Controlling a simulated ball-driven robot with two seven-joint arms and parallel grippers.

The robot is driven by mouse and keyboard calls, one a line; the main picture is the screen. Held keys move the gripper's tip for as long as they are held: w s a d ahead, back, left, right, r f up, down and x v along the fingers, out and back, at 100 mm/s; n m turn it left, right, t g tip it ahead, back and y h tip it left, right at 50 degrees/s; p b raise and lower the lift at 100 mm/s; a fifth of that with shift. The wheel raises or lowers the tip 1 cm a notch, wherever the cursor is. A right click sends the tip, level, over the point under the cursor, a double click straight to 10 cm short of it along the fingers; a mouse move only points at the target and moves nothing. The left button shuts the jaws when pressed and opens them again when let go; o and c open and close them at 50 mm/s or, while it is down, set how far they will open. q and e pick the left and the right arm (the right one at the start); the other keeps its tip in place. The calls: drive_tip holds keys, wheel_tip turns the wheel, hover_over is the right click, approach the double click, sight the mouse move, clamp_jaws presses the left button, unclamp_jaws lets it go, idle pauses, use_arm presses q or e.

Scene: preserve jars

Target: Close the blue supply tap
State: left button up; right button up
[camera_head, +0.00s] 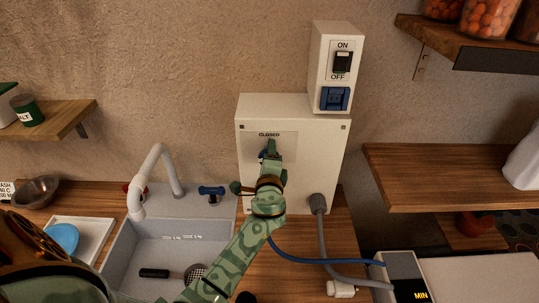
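A white box (325,165) on the wall above the counter carries a panel with the label "CLOSED" (269,135). A small blue part (262,154), perhaps the supply tap's handle, shows just below the label. My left gripper (270,150) is right in front of it and covers most of it. Whether the fingers touch or grip the blue part cannot be made out, and its handle angle is hidden. Another blue tap handle (211,191) sits at the sink's back edge, clear of the gripper. My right gripper is not in view.
A sink (190,250) with a white spout (150,170) lies left of my forearm. A blue hose (320,261) and a grey hose (322,235) run across the counter right of it. A switch box (320,60) stands above, shelves (450,180) at right.

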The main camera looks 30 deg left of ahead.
use_arm(q)
drive_tip(key=m+p, duration=0.1)
drive_tip(key=m, duration=0.3)
drive_tip(key=shift+m+p, duration=0.3)
drive_tip(key=m+p, duration=0.2)
drive_tip(key=m, duration=0.2)
drive_tip(key=shift+m, duration=0.3)
drive_tip(key=m+p, duration=0.2)
drive_tip(key=m, duration=0.2)
drive_tip(key=shift+m, duration=0.3)
drive_tip(key=shift+m+p, duration=1.3)
drive_tip(key=shift+m, duration=0.9)
drive_tip(key=shift+a+f, duration=0.1)
drive_tip(key=o, duration=1)
drive_tip(key=b+v, duration=0.1)
drive_tip(key=v, duration=1.5)
drive_tip(key=shift+s, duration=0.2)
